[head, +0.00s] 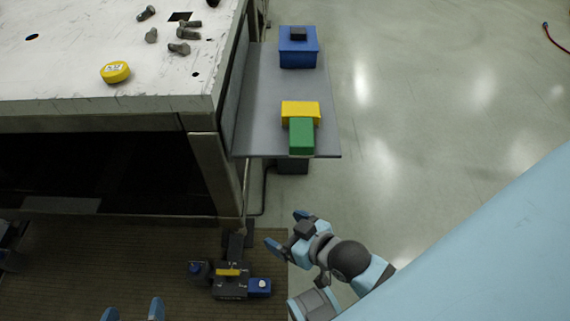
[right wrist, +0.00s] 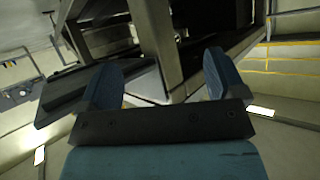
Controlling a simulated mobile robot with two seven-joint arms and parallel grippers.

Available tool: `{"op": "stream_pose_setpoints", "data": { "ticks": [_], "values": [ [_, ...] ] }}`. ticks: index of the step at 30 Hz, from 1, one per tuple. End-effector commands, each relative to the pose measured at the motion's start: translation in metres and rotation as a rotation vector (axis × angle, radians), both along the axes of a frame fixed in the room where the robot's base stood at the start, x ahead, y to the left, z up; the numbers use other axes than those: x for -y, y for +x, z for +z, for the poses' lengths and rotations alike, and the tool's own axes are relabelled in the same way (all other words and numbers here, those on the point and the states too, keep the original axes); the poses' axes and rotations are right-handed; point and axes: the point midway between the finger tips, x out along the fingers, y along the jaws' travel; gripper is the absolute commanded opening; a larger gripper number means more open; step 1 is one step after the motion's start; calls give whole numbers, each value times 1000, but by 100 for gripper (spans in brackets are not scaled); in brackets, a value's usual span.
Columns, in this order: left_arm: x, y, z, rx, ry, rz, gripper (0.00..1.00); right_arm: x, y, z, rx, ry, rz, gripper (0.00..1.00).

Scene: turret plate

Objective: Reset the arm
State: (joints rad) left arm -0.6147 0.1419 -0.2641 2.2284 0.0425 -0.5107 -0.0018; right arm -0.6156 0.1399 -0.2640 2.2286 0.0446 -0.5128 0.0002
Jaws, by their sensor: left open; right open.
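My right gripper (head: 286,229) is at the lower middle of the head view, right of the table's near corner. Its two blue fingers are apart with nothing between them. The right wrist view shows the same gripper (right wrist: 163,80) open and empty, with metal table legs and framing beyond it. My left gripper (head: 133,311) shows only as two blue fingertips at the bottom edge of the head view. They are apart, with only the brown mat (head: 150,265) seen between them. The rest of the left arm is out of view.
A white worktable (head: 110,60) at upper left carries several bolts (head: 151,35) and a yellow puck (head: 115,72). A grey side shelf (head: 262,100) holds a blue box (head: 298,55), a yellow block (head: 292,110) and a green block (head: 301,137).

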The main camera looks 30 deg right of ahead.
Motion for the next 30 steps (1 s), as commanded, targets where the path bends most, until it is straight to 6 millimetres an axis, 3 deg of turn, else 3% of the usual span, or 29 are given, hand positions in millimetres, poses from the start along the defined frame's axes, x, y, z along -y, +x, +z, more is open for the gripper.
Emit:
{"op": "stream_pose_setpoints", "data": {
  "ticks": [5, 21, 25, 30],
  "values": [
    [-2, -1, 23, -7, 7, 2, 90, 2, 0, 24, -5, -9, -1, 89],
    [-16, -10, 147, -61, 68, 18, 90, 17, -10, 147, -57, -72, -16, 89],
    [-20, -14, 165, -70, 80, 20, 90, 20, -13, 165, -67, -85, -18, 89],
    [-23, -16, 174, -78, 90, 21, 90, 23, -16, 174, -74, -94, -19, 89]
  ]
}}
